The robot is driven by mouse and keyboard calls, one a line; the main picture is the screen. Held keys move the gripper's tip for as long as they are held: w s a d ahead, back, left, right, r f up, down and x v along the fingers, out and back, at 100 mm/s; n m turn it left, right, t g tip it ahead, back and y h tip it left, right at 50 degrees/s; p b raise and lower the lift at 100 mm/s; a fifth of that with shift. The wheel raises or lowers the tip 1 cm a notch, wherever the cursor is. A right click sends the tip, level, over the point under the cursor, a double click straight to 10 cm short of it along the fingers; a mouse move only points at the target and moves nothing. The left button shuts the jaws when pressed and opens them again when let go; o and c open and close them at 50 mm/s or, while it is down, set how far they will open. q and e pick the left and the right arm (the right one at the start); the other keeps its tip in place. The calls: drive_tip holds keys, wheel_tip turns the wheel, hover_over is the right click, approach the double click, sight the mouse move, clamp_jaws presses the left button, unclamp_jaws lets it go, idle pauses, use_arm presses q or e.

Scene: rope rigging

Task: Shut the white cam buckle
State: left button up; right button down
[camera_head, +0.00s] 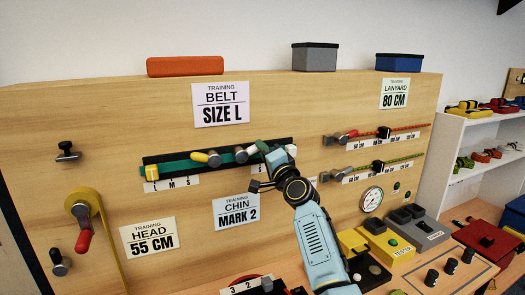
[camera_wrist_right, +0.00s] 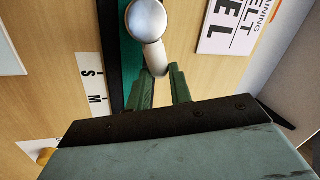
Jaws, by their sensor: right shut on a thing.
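The white cam buckle has a round silver hub (camera_head: 241,154) and a short white lever (camera_head: 252,149). It sits on the green belt strap on the board. In the right wrist view its hub (camera_wrist_right: 147,20) is at the top and its lever (camera_wrist_right: 155,60) reaches down between my fingers. My right gripper (camera_head: 263,147) is at the lever's right end, its green fingertips shut on it. In the right wrist view the fingers (camera_wrist_right: 160,85) are on either side of the lever's end, which they partly hide. My left gripper is not in view.
A yellow-levered buckle (camera_head: 202,157) sits just left on the same strap. Another pale lever (camera_head: 291,150) is close right of my gripper. Red and green cords (camera_head: 400,130) with clamps are farther right. A yellow tester (camera_head: 385,242) stands below right.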

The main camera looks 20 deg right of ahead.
idle(0.4)
drive_tip(key=c, duration=1.3)
unclamp_jaws()
drive_tip(key=shift+o, duration=0.2)
drive_tip(key=v, duration=1.3)
drive_tip(key=shift+s, duration=0.2)
drive_tip(key=shift+f, duration=0.15)
